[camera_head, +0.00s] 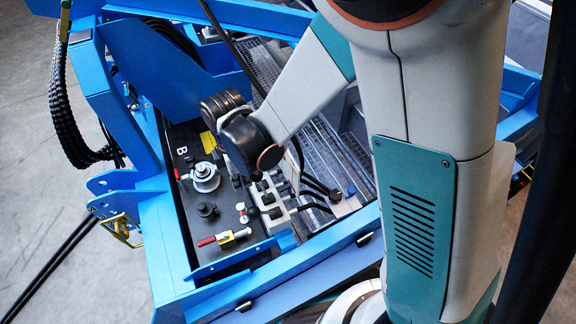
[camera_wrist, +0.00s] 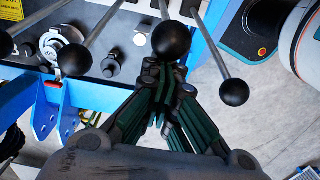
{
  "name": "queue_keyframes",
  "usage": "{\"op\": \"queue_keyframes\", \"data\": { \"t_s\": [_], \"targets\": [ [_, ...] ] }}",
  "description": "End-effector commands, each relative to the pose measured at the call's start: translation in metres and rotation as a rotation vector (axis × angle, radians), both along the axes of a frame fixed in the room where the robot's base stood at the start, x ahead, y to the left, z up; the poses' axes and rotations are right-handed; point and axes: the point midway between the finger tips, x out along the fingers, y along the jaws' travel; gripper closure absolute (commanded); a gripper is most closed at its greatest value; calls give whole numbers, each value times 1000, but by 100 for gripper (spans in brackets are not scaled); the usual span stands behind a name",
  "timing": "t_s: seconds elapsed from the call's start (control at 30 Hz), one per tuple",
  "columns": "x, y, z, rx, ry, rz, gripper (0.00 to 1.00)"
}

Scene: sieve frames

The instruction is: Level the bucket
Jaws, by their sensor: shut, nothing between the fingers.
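Several levers with black ball knobs show in the wrist view. One ball knob (camera_wrist: 171,39) stands right at the tips of my gripper (camera_wrist: 168,72); I cannot tell whether they touch. Another knob (camera_wrist: 75,58) is to its left and one (camera_wrist: 233,92) to its right. My gripper's fingers are together, with nothing between them. In the head view, a row of dark-knobbed levers (camera_head: 268,197) is on the control panel (camera_head: 190,235), below my wrist. My gripper's fingertips are hidden there. I cannot make out a bucket in either view.
A silver round fitting (camera_head: 204,178) and a red-handled yellow valve (camera_head: 226,238) sit on the panel. A blue frame (camera_head: 165,245) surrounds it. Black hoses (camera_head: 65,110) hang at the left.

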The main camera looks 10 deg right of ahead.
Motion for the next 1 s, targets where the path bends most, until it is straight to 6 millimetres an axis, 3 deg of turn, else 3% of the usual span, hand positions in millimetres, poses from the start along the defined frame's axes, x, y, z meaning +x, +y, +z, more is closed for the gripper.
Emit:
{"op": "queue_keyframes", "data": {
  "t_s": [0.17, 0.73, 1.0],
  "targets": [
    [-2, 6, 0, -1, 0, 2, 100],
    [-16, 65, 0, 0, 0, 2, 100],
    [-18, 73, 0, 0, 0, -1, 100]
  ]
}}
